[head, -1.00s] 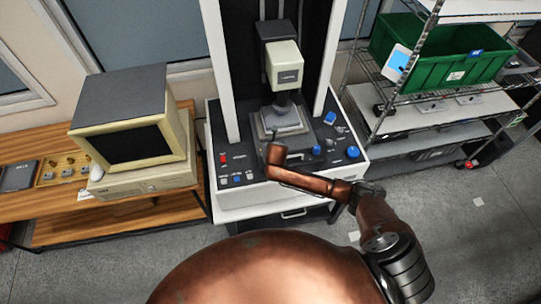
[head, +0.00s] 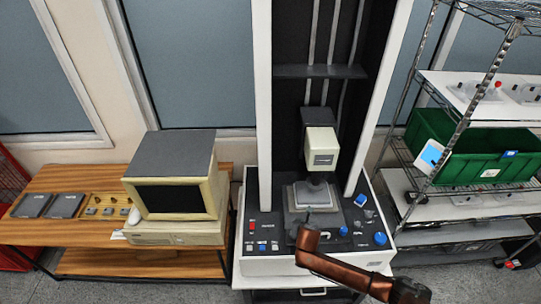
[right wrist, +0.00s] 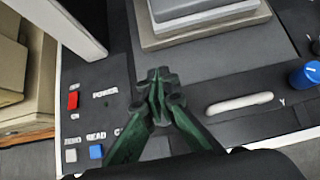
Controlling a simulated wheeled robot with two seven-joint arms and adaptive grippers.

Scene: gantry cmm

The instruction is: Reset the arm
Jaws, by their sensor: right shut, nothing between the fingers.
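My right arm comes in from the lower right of the head view, a copper-coloured arm reaching over the front panel of the gantry measuring machine (head: 270,262). My right gripper (head: 303,222) is small and dark there, partly hidden by the arm. In the right wrist view the right gripper (right wrist: 158,82) is green and black with its fingertips together and nothing between them. It hangs over the dark panel, in front of the grey stepped plate (right wrist: 200,22). A red switch (right wrist: 73,100) is to its left and a blue knob (right wrist: 305,73) to its right. My left gripper is not in view.
A beige computer (head: 176,183) stands on a wooden table (head: 80,240) at left. A wire rack (head: 462,90) with a green bin (head: 490,168) is at right. The machine's white probe head (head: 321,147) hangs above the plate. A white handle (right wrist: 240,103) lies near the gripper.

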